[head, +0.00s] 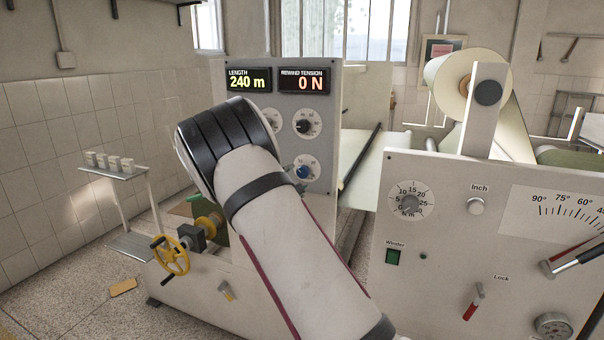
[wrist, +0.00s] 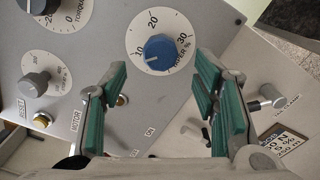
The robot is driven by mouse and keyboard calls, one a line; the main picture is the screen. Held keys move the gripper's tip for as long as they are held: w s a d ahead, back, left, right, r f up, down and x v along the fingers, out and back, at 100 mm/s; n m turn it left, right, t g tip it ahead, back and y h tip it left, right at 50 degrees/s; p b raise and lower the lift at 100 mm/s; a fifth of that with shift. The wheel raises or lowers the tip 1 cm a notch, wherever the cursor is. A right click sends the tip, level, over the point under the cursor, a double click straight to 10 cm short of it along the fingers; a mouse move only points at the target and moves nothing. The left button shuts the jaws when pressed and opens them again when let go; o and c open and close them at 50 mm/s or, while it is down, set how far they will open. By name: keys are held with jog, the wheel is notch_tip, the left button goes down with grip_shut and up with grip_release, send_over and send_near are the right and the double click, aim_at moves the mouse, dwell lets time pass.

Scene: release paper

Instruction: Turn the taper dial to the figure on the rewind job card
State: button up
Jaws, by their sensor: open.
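The taper dial is a blue knob (wrist: 161,52) on a round white scale (wrist: 143,28) marked 10, 20 and 30, with a partly hidden taper lettering. The knob also shows in the head view (head: 304,171), low on the grey panel. My gripper (wrist: 161,74) is open, its green-padded fingers spread on both sides below the knob, with nothing between them. A small printed card (wrist: 286,143) at the lower right of the wrist view is cut off and partly readable, with an N figure and a % figure.
A torque dial (wrist: 65,8) and a smaller grey knob (wrist: 36,84) sit left of the taper dial. The displays (head: 276,80) read 240 m and 0 N. A yellow handwheel (head: 170,256) stands at the left; a paper roll (head: 470,80) sits at the right.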

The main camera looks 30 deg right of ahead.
aim_at(302, 174)
jog(key=x, duration=0.7)
jog(key=shift+s, duration=0.1)
jog(key=c, duration=1.2)
jog(key=shift+o, duration=0.2)
jog(key=shift+n, duration=0.3)
jog(key=n, duration=0.3)
jog(key=shift+n, duration=0.3)
jog(key=n, duration=0.4)
jog(key=shift+f+p, duration=0.1)
jog(key=shift+p, duration=0.25)
jog(key=shift+n, duration=0.3)
